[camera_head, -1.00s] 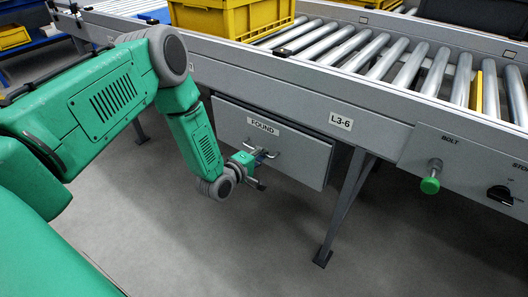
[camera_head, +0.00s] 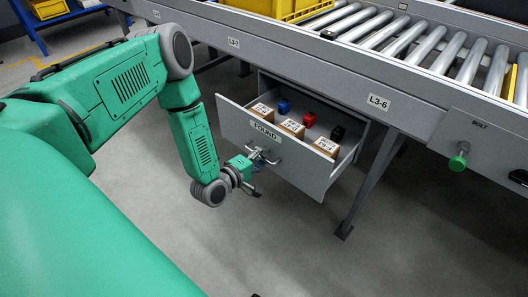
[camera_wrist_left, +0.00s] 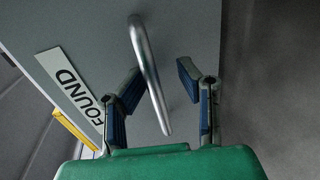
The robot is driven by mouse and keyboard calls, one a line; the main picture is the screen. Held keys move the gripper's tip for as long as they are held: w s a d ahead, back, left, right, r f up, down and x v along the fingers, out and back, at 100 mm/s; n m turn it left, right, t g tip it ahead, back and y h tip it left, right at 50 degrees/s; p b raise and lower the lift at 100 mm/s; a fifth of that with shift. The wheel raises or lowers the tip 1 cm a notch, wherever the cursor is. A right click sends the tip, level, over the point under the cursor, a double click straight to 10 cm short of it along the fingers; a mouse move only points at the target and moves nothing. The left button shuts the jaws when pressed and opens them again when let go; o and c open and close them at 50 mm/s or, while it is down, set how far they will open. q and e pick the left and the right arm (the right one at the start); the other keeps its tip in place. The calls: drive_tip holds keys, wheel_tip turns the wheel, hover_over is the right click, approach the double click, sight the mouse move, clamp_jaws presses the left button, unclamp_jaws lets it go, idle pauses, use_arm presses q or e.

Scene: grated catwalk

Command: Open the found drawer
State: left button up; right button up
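The FOUND drawer (camera_head: 300,172) is pulled out under the conveyor. Its grey front carries a white FOUND label (camera_head: 265,131) and a metal bar handle (camera_head: 264,155). My left gripper (camera_head: 254,176) is at this handle. In the left wrist view the handle (camera_wrist_left: 149,75) passes between the two fingers of my left gripper (camera_wrist_left: 158,88). The fingers are apart, with a visible gap between the handle and the right-hand finger. The left-hand finger is close to the bar; I cannot tell if it touches. My right gripper is not in view.
The drawer holds several labelled boxes (camera_head: 291,127) plus a blue (camera_head: 284,105), a red (camera_head: 309,119) and a black item (camera_head: 338,133). A conveyor leg (camera_head: 372,182) stands right of it. A green BOLT knob (camera_head: 458,162) is further right. The floor in front is clear.

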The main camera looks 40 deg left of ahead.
use_arm(q)
drive_tip(key=shift+s+d+r, duration=0.15)
drive_tip(key=shift+d+r, duration=0.05)
drive_tip(key=shift+r, duration=0.1)
drive_tip(key=shift+s, duration=0.25)
drive_tip(key=v, duration=1.1)
drive_tip(key=shift+a, duration=0.2)
drive_tip(key=shift+s+f, duration=0.15)
